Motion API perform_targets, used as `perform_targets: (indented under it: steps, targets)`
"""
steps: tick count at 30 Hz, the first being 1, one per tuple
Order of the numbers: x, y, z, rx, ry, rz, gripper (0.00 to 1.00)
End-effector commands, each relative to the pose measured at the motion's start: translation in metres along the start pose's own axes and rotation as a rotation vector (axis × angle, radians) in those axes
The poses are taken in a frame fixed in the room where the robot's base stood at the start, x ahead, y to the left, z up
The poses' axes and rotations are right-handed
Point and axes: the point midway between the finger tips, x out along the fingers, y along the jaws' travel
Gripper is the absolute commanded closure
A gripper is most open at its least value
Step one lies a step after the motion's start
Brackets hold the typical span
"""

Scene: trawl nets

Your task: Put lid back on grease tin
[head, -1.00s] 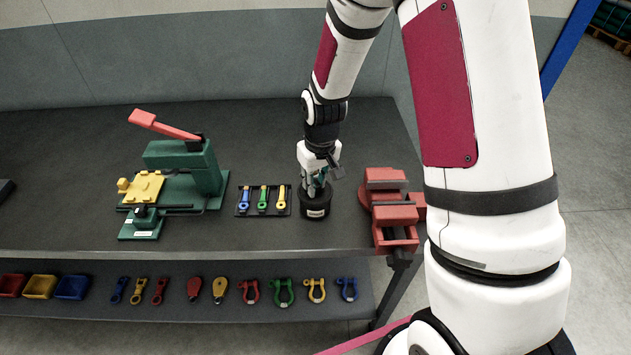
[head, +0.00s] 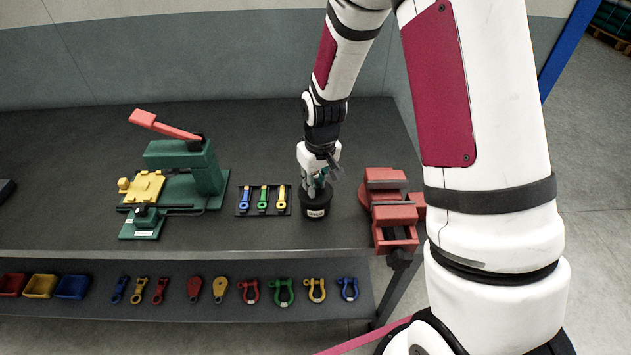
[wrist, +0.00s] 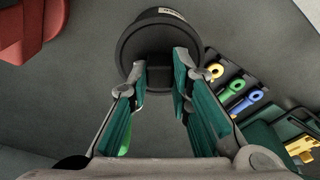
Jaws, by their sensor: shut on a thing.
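The grease tin (head: 316,207) is a black round tin with a pale label, upright on the bench between the tool rack and the red vise. My gripper (head: 317,186) points down over its top. In the wrist view my gripper (wrist: 160,77) has its green-padded fingers on either side of the dark block-like knob of the black round lid (wrist: 143,42), shut on it. The tin's labelled side (wrist: 170,12) shows at the top edge of that view. The lid lies over the tin's mouth; whether it is fully seated I cannot tell.
The red vise (head: 392,208) stands close on the right. A rack (head: 241,212) with blue, green and yellow tools lies just left of the tin, and a green press (head: 180,165) stands farther left. The bench behind the tin is clear. Shackles and bins sit on the lower shelf.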

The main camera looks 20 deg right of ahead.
Motion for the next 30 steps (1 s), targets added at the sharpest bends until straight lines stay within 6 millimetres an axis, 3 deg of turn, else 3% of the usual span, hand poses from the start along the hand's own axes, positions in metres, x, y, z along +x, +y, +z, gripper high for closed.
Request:
perform_targets:
  steps: [29, 30]
  targets:
    - [0.0016, 0.0, 0.0002, 0.0, 0.0, 0.0, 1.0]
    - [0.0016, 0.0, 0.0002, 0.0, 0.0, 0.0, 0.74]
